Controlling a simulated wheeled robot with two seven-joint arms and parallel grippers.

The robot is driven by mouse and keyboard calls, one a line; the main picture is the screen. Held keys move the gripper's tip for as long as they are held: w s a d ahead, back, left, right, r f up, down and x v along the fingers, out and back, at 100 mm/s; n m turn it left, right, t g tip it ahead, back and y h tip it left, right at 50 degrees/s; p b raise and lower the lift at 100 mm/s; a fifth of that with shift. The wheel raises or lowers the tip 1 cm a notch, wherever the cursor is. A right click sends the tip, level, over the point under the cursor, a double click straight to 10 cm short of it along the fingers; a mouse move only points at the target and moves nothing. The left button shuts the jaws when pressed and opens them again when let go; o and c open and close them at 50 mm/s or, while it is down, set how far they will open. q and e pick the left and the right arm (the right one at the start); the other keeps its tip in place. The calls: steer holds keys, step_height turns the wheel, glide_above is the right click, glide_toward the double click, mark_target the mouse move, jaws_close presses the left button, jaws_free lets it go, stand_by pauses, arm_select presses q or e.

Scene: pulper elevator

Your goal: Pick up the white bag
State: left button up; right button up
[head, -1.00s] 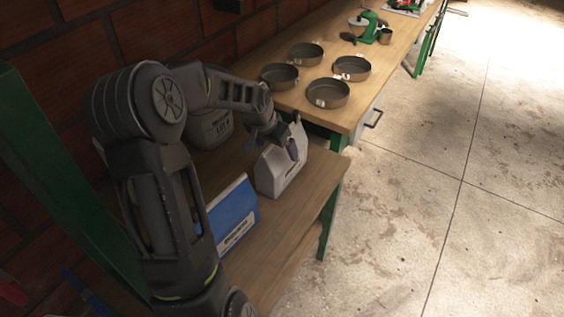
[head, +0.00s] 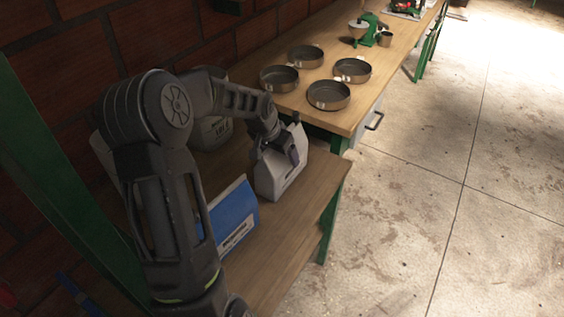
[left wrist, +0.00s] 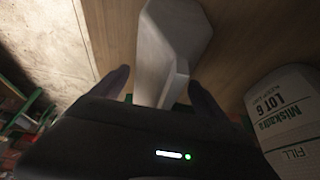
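The white bag (head: 275,180) stands upright on the wooden bench, with a narrow folded top. In the left wrist view the bag (left wrist: 166,50) runs down between my fingers. My left gripper (head: 278,150) is over the bag's top in the head view. In the left wrist view the left gripper (left wrist: 158,84) has its two fingers apart, one on each side of the folded top. A gap shows between the left finger and the bag; contact on the right finger is unclear. My right gripper is not in view.
A blue bag (head: 234,214) stands close in front of the white bag. A lettered sack (left wrist: 290,115) stands beside it. Several round metal pans (head: 328,95) sit on the higher wooden table behind. A brick wall bounds the left; open floor (head: 470,230) lies right.

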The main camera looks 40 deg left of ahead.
arm_select(q)
jaws_close()
stand_by(0.8)
